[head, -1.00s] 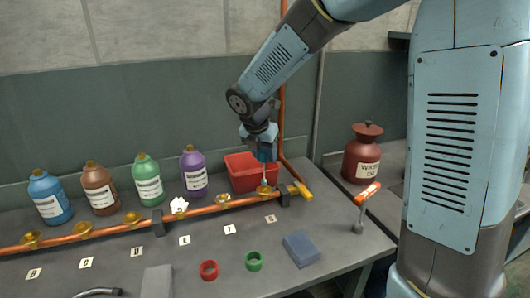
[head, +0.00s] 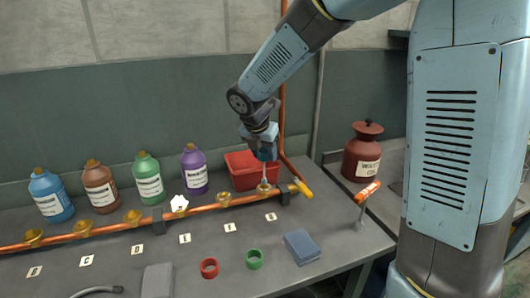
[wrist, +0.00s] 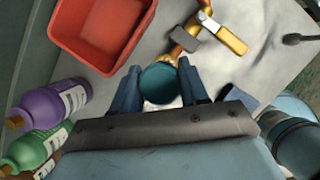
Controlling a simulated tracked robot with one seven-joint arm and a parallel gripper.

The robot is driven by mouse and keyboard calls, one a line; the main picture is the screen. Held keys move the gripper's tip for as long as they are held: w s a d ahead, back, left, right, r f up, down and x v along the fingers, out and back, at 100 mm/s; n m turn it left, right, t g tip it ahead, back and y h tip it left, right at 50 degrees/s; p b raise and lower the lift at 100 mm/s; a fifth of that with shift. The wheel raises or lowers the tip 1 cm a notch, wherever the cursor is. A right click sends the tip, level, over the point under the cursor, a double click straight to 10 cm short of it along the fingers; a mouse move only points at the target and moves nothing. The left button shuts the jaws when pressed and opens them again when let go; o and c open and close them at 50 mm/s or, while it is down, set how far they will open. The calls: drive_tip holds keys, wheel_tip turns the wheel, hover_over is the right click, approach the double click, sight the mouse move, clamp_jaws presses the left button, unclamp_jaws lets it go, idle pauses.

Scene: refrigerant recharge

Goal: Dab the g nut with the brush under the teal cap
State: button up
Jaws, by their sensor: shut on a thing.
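My gripper (head: 264,155) is shut on the teal cap (wrist: 160,83), which shows between both fingers in the wrist view. In the head view a thin pale brush stem (head: 264,171) hangs upright below my gripper. Its lower end meets the rightmost brass nut (head: 264,189) on the copper pipe (head: 202,209); whether the bristles touch it is too small to tell. The nut looks paler on top. The label card (head: 271,217) in front of this nut is too small to read surely. The nut is mostly hidden in the wrist view.
A red bin (head: 240,178) stands close behind the nut. Purple (head: 194,171), green (head: 148,179), brown (head: 100,187) and blue (head: 50,196) bottles stand left. A yellow-handled valve (head: 301,187) ends the pipe. Red (head: 209,268) and green (head: 254,259) rings and a blue block (head: 301,247) lie in front.

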idle(0.3)
drive_tip(key=shift+r, duration=3.5)
